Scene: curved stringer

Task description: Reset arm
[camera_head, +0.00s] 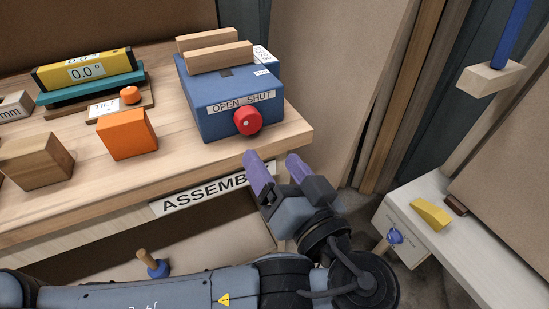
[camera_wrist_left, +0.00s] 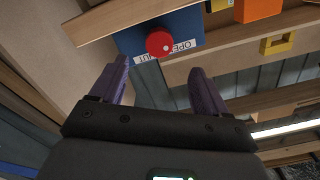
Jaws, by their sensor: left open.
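My left gripper (camera_head: 276,172) has purple fingers spread apart with nothing between them. It is in front of the wooden bench's front edge, below and to the right of the red knob (camera_head: 247,121). The knob is on the front of a blue box (camera_head: 215,95) labelled OPEN SHUT. In the left wrist view, the open fingers (camera_wrist_left: 158,88) point toward the blue box (camera_wrist_left: 186,30) and its red knob (camera_wrist_left: 159,43), apart from both. My left arm crosses the bottom of the head view. My right gripper is not in view.
The wooden bench (camera_head: 180,155) also holds an orange block (camera_head: 127,134), a brown wood block (camera_head: 37,161) and a yellow level (camera_head: 84,69). A white side unit (camera_head: 466,255) with a yellow piece (camera_head: 431,214) stands at right. A blue-based peg (camera_head: 157,268) is low at left.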

